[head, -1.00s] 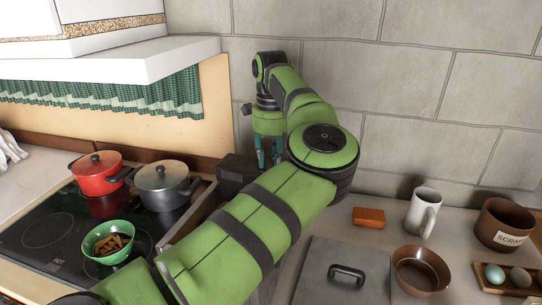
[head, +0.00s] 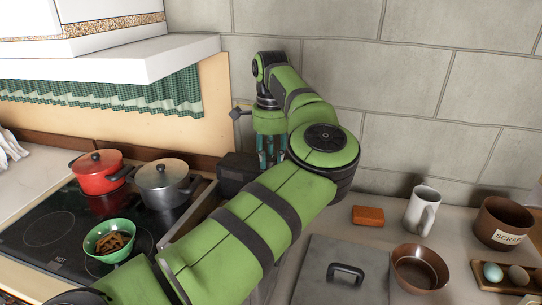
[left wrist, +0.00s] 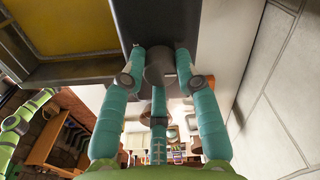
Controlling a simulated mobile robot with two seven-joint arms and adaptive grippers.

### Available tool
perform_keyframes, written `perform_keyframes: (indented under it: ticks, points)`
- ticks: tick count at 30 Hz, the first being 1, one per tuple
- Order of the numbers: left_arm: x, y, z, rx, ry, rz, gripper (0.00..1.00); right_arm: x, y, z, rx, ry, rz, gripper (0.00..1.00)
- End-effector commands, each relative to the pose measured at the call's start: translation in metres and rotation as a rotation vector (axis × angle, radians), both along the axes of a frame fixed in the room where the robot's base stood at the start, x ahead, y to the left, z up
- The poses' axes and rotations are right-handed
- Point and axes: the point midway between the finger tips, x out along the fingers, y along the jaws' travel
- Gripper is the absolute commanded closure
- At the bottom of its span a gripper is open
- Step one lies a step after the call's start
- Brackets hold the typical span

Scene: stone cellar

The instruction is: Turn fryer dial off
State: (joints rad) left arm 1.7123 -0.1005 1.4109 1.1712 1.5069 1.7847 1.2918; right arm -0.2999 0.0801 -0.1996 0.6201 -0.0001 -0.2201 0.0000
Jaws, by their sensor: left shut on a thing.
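The fryer (head: 237,170) is partly hidden behind my left arm; its dark back part shows at the wall in the head view. In the left wrist view its dark top edge and a yellowish basin (left wrist: 75,25) show. The dial (left wrist: 160,68) is a grey, round knob on the dark panel. My left gripper (head: 270,165) points down behind the arm. In the left wrist view its teal fingers (left wrist: 160,80) are closed around the dial, touching its sides. The dial's markings cannot be read. My right gripper is not in view.
Left of the fryer, a black stove holds a red pot (head: 98,180), a grey pot (head: 163,182) and a green bowl (head: 93,243). To the right are a lidded grey cover (head: 320,258), an orange block (head: 368,215), a white mug (head: 421,212) and a brown bowl (head: 405,287).

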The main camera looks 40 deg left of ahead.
Motion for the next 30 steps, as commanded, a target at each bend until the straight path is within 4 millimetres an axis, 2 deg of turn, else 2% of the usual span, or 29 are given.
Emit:
perform_keyframes:
  ticks: [7, 8, 9, 10, 22, 26, 30]
  points:
    - [-0.001, -0.001, -0.003, -0.005, 0.005, 0.001, 1.00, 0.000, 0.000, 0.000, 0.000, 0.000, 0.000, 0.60]
    - [-0.001, -0.001, -0.003, -0.005, 0.005, 0.001, 0.64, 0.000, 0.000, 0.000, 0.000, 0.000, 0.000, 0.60]
    - [-0.001, -0.001, -0.003, -0.005, 0.005, 0.001, 0.48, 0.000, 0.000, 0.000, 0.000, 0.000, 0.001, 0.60]
    - [-0.001, -0.001, -0.002, -0.005, 0.005, 0.001, 0.45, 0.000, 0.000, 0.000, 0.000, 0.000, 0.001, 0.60]
    - [0.000, 0.000, 0.005, -0.001, -0.001, 0.000, 0.45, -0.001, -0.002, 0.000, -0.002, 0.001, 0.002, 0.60]
    - [0.000, 0.000, 0.024, 0.000, -0.003, -0.001, 0.45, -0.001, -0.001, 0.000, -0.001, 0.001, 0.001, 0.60]
    - [0.001, 0.001, 0.055, -0.001, -0.004, -0.002, 0.45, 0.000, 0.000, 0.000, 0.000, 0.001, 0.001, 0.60]
